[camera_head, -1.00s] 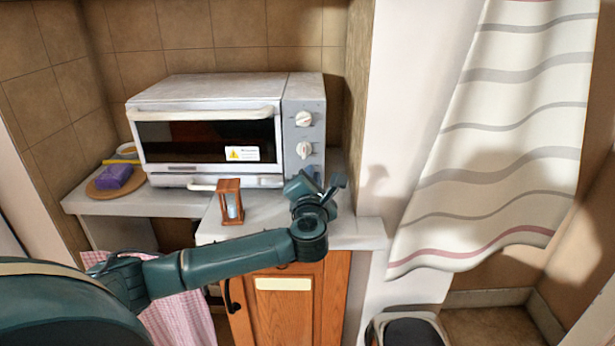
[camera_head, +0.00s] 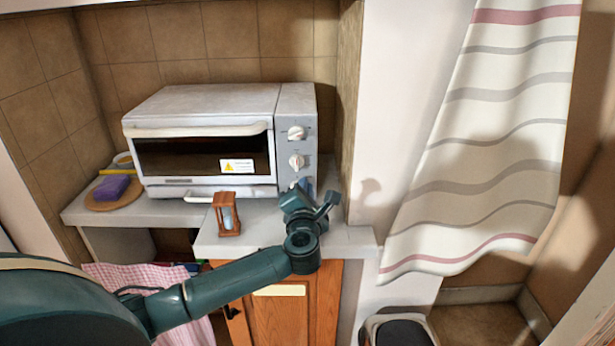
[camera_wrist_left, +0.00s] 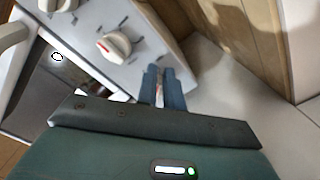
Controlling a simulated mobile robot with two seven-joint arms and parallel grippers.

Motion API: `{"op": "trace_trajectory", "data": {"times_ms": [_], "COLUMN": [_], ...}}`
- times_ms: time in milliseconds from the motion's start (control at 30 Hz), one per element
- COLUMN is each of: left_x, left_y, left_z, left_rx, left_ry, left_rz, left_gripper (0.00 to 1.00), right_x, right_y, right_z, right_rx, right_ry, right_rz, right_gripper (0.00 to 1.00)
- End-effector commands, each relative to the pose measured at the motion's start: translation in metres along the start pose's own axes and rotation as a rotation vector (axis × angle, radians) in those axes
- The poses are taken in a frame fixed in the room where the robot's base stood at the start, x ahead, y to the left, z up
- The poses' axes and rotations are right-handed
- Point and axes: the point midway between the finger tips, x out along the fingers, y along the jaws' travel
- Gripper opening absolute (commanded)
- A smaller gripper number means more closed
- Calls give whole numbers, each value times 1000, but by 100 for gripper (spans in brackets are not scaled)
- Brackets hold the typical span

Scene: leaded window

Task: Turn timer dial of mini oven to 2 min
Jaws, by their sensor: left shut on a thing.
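The white mini oven (camera_head: 204,105) stands on the counter, its grey control panel on the right side. An upper dial (camera_head: 296,133) and a middle dial (camera_head: 296,161) show on the panel. In the left wrist view a white dial with a red mark (camera_wrist_left: 115,47) is clear of my fingers. My left gripper (camera_head: 303,187) is at the lower part of the panel, its fingers (camera_wrist_left: 161,86) shut on a pale thing, seemingly the lowest dial. The fingers mostly hide that dial, so its setting cannot be read. My right gripper is not in view.
A wooden hourglass (camera_head: 226,213) stands on the counter (camera_head: 345,238) just left of my gripper. A purple sponge (camera_head: 111,188) lies on a round board at the left. A wall closes the counter on the right; a striped curtain (camera_head: 480,150) hangs beyond it.

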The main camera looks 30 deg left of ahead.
Motion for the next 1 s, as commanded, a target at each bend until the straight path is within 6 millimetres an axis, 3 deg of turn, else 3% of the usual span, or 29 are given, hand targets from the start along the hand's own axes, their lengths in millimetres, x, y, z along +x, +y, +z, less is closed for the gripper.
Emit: {"op": "trace_trajectory", "data": {"times_ms": [33,367,400,800,900,1000], "left_x": [-1,-1,-1,0,-1,-1], "left_y": [-4,-6,-6,-4,-4,-4], "left_z": [-18,-22,-22,-19,-17,-16], "left_rx": [22,33,33,28,27,26], "left_ry": [45,46,46,39,36,34], "left_rz": [-5,-2,-2,0,0,0], "left_gripper": [0,0,10,43,50,50], "right_x": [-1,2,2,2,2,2], "right_y": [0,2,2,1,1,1], "right_z": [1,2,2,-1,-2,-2], "right_rx": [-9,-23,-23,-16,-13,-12], "right_ry": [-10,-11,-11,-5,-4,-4], "right_rz": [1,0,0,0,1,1], "right_gripper": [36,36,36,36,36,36]}}
